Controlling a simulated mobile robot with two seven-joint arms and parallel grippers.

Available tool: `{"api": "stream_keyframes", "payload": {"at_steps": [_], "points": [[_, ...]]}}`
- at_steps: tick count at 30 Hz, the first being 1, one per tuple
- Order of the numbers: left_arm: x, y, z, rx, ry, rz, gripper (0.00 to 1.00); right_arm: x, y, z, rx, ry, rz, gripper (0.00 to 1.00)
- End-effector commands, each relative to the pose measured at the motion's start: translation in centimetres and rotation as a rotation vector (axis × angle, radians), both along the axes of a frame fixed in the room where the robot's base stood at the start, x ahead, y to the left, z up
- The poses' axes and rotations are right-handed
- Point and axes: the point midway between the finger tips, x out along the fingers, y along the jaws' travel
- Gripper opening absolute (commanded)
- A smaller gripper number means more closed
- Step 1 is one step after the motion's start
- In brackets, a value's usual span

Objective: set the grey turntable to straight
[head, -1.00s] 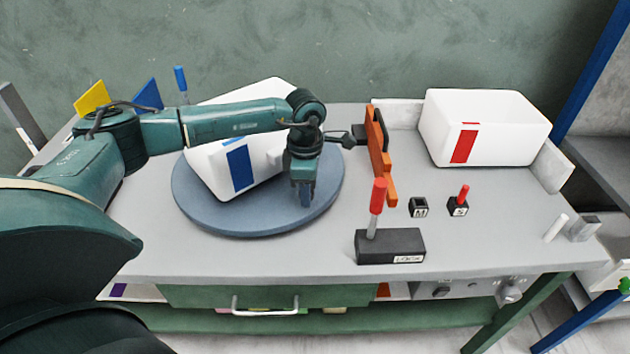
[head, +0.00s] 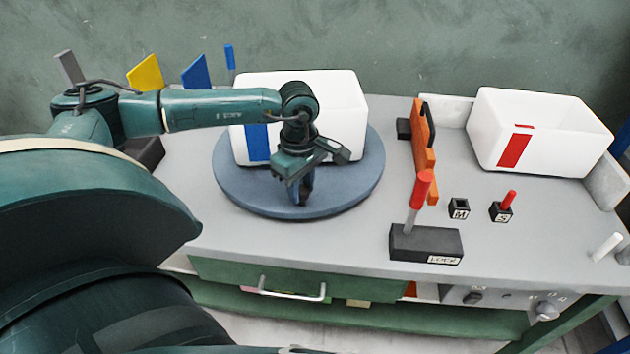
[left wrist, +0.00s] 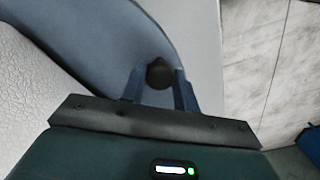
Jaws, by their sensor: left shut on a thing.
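The grey-blue round turntable (head: 352,190) lies on the bench and also shows in the left wrist view (left wrist: 120,35). A white box-like piece (head: 345,110) with a blue stripe stands on it, its striped face turned nearly square to the bench front. My left gripper (head: 303,202) points down at the turntable's front edge. In the left wrist view, its fingers (left wrist: 160,85) are shut around a dark round knob (left wrist: 159,70) at the rim. The knob is hidden by the gripper in the head view. My right gripper is not in view.
An orange upright piece (head: 421,140) stands right of the turntable. A black LOCK base (head: 425,243) with a red-tipped lever (head: 421,190) is in front of it. Small M (head: 459,208) and S (head: 501,211) blocks and a red-striped white box (head: 550,125) are further right.

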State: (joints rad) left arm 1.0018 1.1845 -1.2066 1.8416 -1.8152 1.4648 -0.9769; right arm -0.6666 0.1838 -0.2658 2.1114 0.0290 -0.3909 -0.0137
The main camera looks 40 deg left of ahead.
Motion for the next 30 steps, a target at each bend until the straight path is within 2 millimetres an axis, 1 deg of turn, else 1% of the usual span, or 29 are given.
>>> {"api": "stream_keyframes", "payload": {"at_steps": [6,15,30], "points": [[-1.2,1.4,-0.1,-0.001,-0.001,-0.088,0.00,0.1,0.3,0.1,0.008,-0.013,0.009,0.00],[-2.1,2.7,0.0,0.000,-0.002,-0.168,0.00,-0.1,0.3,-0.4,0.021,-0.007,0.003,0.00],[-2.3,3.1,0.1,-0.002,-0.002,-0.198,0.00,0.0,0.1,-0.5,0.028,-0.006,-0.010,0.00]]}}
